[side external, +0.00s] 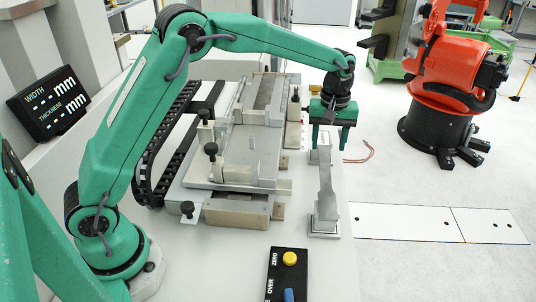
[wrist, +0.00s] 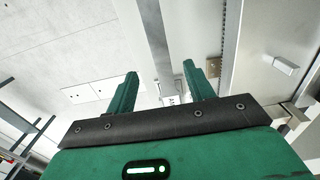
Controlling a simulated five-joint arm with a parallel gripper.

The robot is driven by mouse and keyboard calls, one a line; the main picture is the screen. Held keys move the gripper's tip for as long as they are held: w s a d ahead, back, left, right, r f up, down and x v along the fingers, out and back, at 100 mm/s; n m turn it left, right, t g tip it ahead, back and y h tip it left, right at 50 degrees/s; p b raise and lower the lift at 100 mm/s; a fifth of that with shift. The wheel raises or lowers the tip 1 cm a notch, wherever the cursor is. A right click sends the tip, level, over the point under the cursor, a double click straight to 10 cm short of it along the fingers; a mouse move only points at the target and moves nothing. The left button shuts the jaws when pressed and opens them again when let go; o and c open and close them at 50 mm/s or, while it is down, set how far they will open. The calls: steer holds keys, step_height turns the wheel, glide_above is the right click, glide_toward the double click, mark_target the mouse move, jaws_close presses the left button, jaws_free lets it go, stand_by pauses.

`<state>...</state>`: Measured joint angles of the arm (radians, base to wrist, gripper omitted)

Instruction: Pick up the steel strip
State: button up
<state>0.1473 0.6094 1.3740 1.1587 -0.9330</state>
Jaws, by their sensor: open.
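The steel strip (side external: 326,188) is a narrow grey bar with wider ends. It lies along a low grey holder (side external: 323,226) near the right edge of the bench in the side view. My gripper (side external: 330,146) is over the far end of the strip, its green fingers pointing down and spread apart. In the wrist view the strip (wrist: 154,40) runs from the top edge down into the gap between the open fingers (wrist: 160,70). Nothing is held. The far end of the strip is partly hidden by my gripper, and I cannot tell its exact height above it.
A grey measuring fixture (side external: 250,150) with black knobs stands left of the strip. A black control box (side external: 287,275) is in front, and a display (side external: 48,105) is at the left. An orange robot (side external: 450,80) stands beyond the bench. The bench edge is close on the right.

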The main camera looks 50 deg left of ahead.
mark_target(325, 167)
steer(key=shift+s+d+f, duration=0.1)
steer(key=shift+f, duration=3.1)
steer(key=shift+r, duration=0.1)
jaws_close()
